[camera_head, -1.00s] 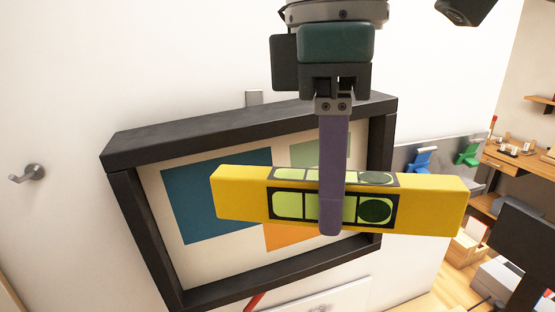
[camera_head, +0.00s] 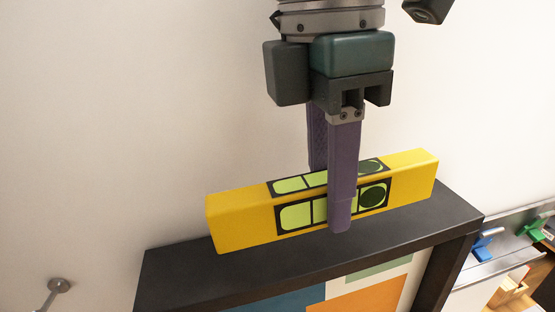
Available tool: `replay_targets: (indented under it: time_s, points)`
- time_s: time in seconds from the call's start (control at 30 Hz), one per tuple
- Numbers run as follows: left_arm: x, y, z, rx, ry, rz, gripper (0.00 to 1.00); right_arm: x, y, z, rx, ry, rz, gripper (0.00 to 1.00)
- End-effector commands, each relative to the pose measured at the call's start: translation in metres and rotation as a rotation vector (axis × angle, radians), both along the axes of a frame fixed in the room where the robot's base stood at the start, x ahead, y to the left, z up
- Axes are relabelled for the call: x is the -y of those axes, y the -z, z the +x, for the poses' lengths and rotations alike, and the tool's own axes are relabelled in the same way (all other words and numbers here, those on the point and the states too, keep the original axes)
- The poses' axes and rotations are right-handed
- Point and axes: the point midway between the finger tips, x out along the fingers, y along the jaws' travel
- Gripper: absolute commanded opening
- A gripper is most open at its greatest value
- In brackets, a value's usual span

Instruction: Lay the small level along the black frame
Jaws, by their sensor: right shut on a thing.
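The small level (camera_head: 240,217) is a yellow bar with green vial windows. It lies lengthwise along the top of the black frame (camera_head: 185,275), roughly in line with its top edge and close to the wall. Whether its underside touches the frame everywhere is hard to tell. My right gripper (camera_head: 328,215) comes down from above, with one purple finger in front of the level and the other behind it. It is shut on the level near its middle. The rear fingertip is hidden behind the level. My left gripper is not in view.
The white wall (camera_head: 120,110) is right behind the frame. A hook (camera_head: 58,287) sticks out of it at lower left. At right a grey rail (camera_head: 480,272) holds a blue clip (camera_head: 484,246) and a green clip (camera_head: 535,230).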

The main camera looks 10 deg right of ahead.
Motion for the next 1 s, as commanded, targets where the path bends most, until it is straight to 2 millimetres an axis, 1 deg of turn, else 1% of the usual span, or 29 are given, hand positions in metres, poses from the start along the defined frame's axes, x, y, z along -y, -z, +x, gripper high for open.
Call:
replay_targets:
  time_s: [0.03, 0.47, 0.5, 0.7, 1.0]
  points:
    - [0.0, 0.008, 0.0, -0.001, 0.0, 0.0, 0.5, 0.001, 0.007, 0.0, 0.001, 0.001, 0.0, 0.0]
    - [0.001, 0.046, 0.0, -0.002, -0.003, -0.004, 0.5, 0.004, 0.036, 0.0, 0.001, 0.001, 0.0, 0.0]
    - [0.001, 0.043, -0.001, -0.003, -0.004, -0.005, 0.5, 0.004, 0.036, 0.0, -0.001, 0.002, 0.0, 0.0]
    - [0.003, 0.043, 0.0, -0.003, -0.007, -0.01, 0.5, 0.004, 0.046, 0.0, 0.0, 0.002, 0.0, 0.0]
    - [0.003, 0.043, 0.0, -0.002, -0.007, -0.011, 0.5, 0.005, 0.047, 0.0, 0.0, 0.002, 0.0, 0.0]
